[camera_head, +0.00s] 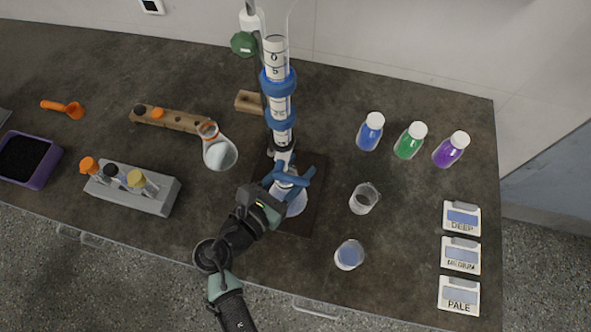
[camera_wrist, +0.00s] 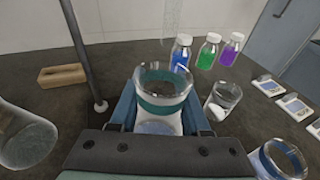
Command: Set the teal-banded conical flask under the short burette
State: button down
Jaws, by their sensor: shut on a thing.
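My gripper (camera_head: 290,180) is shut on the teal-banded conical flask, with a blue finger on each side of it in the wrist view (camera_wrist: 160,110). The flask's teal band and open mouth show there (camera_wrist: 163,90); in the head view its clear lower body (camera_head: 297,205) shows below the fingers, over the dark stand base (camera_head: 313,190). The burette (camera_head: 277,70), with blue clamps and a white scale, hangs on the stand just beyond the gripper. Its lower end is close to the gripper in the head view. I cannot tell whether the flask touches the base or is directly below the tip.
An orange-banded flask (camera_head: 219,152) stands left of the stand. A wooden block (camera_head: 250,102) lies behind it. Two beakers (camera_head: 364,198) (camera_head: 349,255) stand to the right, with blue, green and purple bottles (camera_head: 410,140) behind. Labelled cards (camera_head: 461,255) lie at the right edge.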

jog(key=shift+f, duration=0.8)
jog(key=shift+f, duration=0.15)
jog(key=shift+c, duration=1.8)
grip_release()
jog(key=shift+s+a, duration=0.15)
jog(key=shift+a, duration=0.05)
jog(key=b+v, duration=0.1)
jog(key=v, duration=1)
jog(key=shift+s+a+r, duration=0.2)
jog(key=shift+r, duration=0.15)
